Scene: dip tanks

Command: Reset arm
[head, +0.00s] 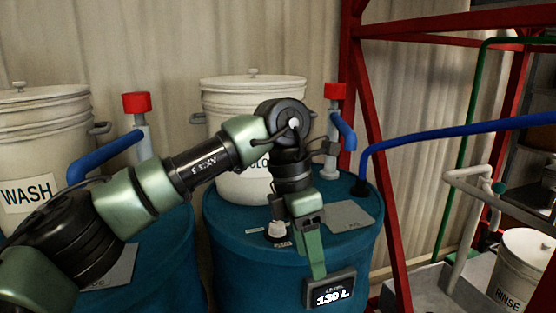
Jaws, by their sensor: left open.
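My left arm, green and black, reaches in from the left and bends down at the wrist. My left gripper (316,268) hangs with its fingers pointing down in front of the middle blue tank (365,250). It is seen nearly side-on, so the gap between the fingers is hard to see; nothing shows held in it. Its tip is close above a level display (331,293) reading 130 L; I cannot tell whether they touch. A small white-topped knob (278,229) is just left of the gripper on the tank top. My right gripper is not in view.
A WASH bucket (40,150) stands at left. A second white bucket (250,95) is partly hidden by my arm. Red-capped pipes (137,103), a blue hose (450,130) and a red frame (367,100) stand around. A RINSE bucket (525,265) is at right.

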